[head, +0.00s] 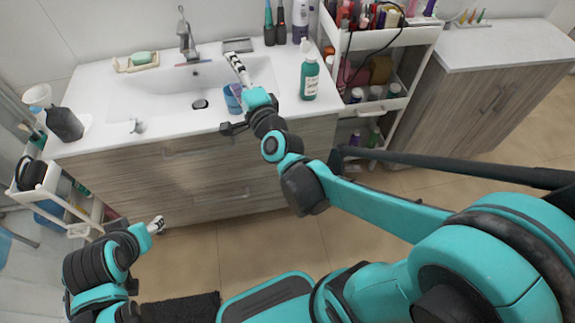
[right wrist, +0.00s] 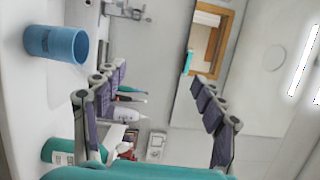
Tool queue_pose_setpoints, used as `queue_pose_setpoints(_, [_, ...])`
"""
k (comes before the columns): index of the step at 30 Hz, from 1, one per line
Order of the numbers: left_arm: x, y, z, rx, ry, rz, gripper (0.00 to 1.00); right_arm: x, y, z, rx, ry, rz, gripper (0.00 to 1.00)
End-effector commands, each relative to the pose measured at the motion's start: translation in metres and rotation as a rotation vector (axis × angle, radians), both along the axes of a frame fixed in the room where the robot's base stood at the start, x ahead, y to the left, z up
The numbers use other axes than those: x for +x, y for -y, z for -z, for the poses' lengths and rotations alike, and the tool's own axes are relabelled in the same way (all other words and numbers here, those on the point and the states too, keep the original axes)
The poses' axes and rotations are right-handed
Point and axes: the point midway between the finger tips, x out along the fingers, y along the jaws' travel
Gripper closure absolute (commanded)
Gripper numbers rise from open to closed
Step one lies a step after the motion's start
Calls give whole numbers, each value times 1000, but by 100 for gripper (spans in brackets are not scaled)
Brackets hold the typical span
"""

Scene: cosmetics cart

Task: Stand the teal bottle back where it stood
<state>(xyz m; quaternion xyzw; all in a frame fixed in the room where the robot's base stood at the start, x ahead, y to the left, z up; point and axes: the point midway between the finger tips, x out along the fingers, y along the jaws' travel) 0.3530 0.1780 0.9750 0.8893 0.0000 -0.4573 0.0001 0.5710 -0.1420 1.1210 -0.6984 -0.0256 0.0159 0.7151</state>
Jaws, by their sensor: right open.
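The teal bottle (head: 309,78) with a white label stands upright on the counter to the right of the sink basin. In the right wrist view part of the bottle (right wrist: 60,151) shows at the lower left, outside the fingers. My right gripper (head: 237,68) is over the basin, left of the bottle and apart from it. In the right wrist view its fingers (right wrist: 156,74) are spread with nothing between them. My left gripper (head: 156,225) is low in front of the cabinet, far from the bottle; its finger opening is too small to tell.
A blue cup (head: 233,98) stands close beside my right gripper. Dark bottles (head: 275,28) and a white bottle (head: 300,20) stand behind the teal bottle. A cosmetics cart (head: 395,38) stands to the right. The faucet (head: 186,35) rises behind the basin.

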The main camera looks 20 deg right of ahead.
Motion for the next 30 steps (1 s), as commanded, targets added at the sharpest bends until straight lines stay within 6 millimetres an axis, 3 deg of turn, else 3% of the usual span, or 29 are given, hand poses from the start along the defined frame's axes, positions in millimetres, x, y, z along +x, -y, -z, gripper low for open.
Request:
queue_pose_setpoints(3, [0, 0, 0, 0, 0, 0, 50, -45, -22, 32, -476, -177, -178, 30])
queue_pose_setpoints(5, [0, 0, 0, 0, 0, 0, 50, -73, -24, 56, -706, -271, -272, 30])
queue_pose_setpoints(9, [0, 0, 0, 0, 0, 0, 50, -143, -4, 107, -1140, -480, -478, 30])
queue_pose_setpoints(12, [0, 0, 0, 0, 0, 0, 50, -183, 16, 129, -1336, -596, -593, 30])
queue_pose_setpoints(15, [0, 0, 0, 0, 0, 0, 50, -208, 30, 141, -1442, -669, -665, 30])
queue_pose_setpoints(19, [0, 0, 0, 0, 0, 0, 50, -219, 37, 146, -1488, -703, -699, 30])
queue_pose_setpoints(30, [0, 0, 0, 0, 0, 0, 50, -218, 36, 146, -1486, -701, -698, 30])
